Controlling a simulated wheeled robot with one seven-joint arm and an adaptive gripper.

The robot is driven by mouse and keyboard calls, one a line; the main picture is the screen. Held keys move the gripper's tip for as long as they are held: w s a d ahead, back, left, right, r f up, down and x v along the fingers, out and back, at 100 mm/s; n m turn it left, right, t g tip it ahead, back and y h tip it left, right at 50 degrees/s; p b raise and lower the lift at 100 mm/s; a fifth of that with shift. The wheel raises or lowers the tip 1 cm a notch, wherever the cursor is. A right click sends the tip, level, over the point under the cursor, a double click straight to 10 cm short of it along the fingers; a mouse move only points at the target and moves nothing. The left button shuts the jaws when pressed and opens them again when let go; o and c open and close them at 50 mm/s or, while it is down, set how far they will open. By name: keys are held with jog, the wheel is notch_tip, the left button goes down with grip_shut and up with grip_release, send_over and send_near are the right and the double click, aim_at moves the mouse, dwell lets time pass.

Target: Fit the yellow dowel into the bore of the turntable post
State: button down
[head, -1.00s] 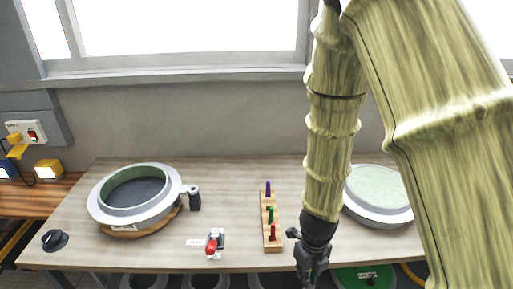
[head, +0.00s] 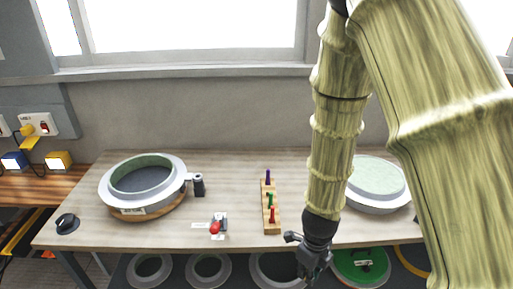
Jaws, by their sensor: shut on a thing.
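My gripper (head: 310,268) hangs pointing down in front of the table's front edge, right of the dowel rack. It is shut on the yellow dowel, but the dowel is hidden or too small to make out. A round mould (head: 173,165) sits on a wooden turntable (head: 150,212) at the table's left. A small dark upright cylinder (head: 199,187) stands against the mould's right side and looks like the turntable post. Its bore cannot be made out. My gripper is well to the right of it and nearer to me.
A wooden rack (head: 272,228) holds purple, green and red dowels. A red-knobbed clamp (head: 215,227) sits near the front edge, and a black knob (head: 67,223) at the left corner. Another mould (head: 376,207) is partly behind my arm. Round moulds (head: 209,268) lie below the table.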

jog(key=w+d+f+n, duration=0.1)
jog(key=w+f+n, duration=0.1)
jog(key=n, duration=1.1)
jog(key=w+d+f+n, duration=0.2)
jog(key=w+n, duration=0.3)
jog(key=n, duration=0.9)
jog(key=shift+w+d+f, duration=0.2)
jog(key=shift+w+f, duration=0.1)
jog(key=shift+f, duration=0.35)
